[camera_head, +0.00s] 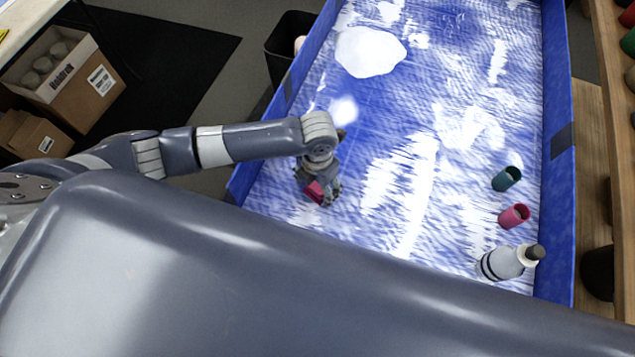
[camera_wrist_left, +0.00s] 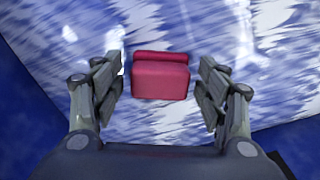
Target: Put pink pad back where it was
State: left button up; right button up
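The pink pad (camera_wrist_left: 160,80) is a small dark-pink block on the blue and white streaked table surface. In the head view the pad (camera_head: 314,191) shows partly, below my left gripper (camera_head: 325,197), near the left edge of the table. In the left wrist view my left gripper (camera_wrist_left: 160,90) is open, with a finger on each side of the pad and a gap to both. I cannot tell how high the fingers are above the surface. My right gripper is in neither view.
A white patch (camera_head: 369,51) lies at the far left. A raised blue rim (camera_head: 559,100) borders the surface. The middle is clear.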

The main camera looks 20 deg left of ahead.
pick_arm(q)
jog(key=shift+r, duration=0.15)
notch_tip(320, 180, up, 12)
jog(key=b, duration=0.1)
dwell(0.5)
dwell(0.4)
